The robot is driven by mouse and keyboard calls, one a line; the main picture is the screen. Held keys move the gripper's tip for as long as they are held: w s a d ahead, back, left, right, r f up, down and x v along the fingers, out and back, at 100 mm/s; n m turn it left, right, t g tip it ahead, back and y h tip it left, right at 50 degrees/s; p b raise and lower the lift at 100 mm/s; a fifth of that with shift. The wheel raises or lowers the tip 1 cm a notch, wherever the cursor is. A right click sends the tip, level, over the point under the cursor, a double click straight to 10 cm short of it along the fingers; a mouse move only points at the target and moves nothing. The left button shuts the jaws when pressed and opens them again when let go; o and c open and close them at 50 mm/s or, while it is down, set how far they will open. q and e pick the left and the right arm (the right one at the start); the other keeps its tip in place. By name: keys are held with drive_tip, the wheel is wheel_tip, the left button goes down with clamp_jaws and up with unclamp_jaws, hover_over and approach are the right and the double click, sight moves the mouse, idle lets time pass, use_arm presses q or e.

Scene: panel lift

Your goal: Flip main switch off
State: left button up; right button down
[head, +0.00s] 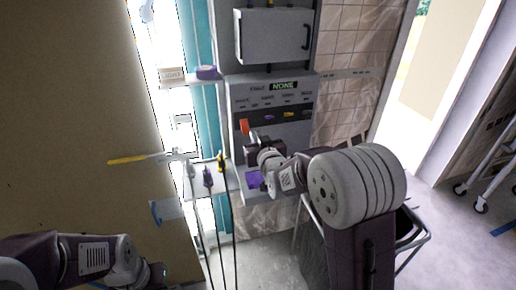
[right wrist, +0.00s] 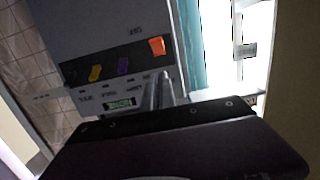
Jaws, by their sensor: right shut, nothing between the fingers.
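A grey control panel (head: 270,92) stands at the back, with a dark strip of switches and a display reading NONE. A large orange-red switch (head: 244,126) sits at the strip's left end; it also shows in the right wrist view (right wrist: 157,46). My right gripper (head: 250,142) is just below this switch in the head view. In the right wrist view its fingers (right wrist: 163,90) are together and empty, close to the panel and apart from the orange switch in the picture. Whether they touch the panel is unclear. My left arm shows at lower left; its gripper's fingers are not clear.
Smaller purple (right wrist: 123,65), yellow (right wrist: 95,72) and black switches share the strip. A grey box (head: 270,38) hangs above the panel. A shelf with a purple tape roll (head: 206,72) and hanging tools (head: 208,178) is left of it. A large brown board fills the left.

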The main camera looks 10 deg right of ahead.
use_arm(q)
drive_tip(key=shift+f, duration=0.4)
use_arm(e)
drive_tip(key=s+d+f+g, duration=0.1)
drive_tip(key=s+f+g, duration=0.6)
drive_tip(key=s, duration=0.8)
drive_tip(key=s+d+f+g, duration=0.1)
drive_tip(key=s+f+g, duration=0.7)
drive_tip(key=s+f, duration=0.6)
drive_tip(key=shift+s+m, duration=0.3)
drive_tip(key=shift+s, duration=0.95)
drive_tip(key=shift+d, duration=0.1)
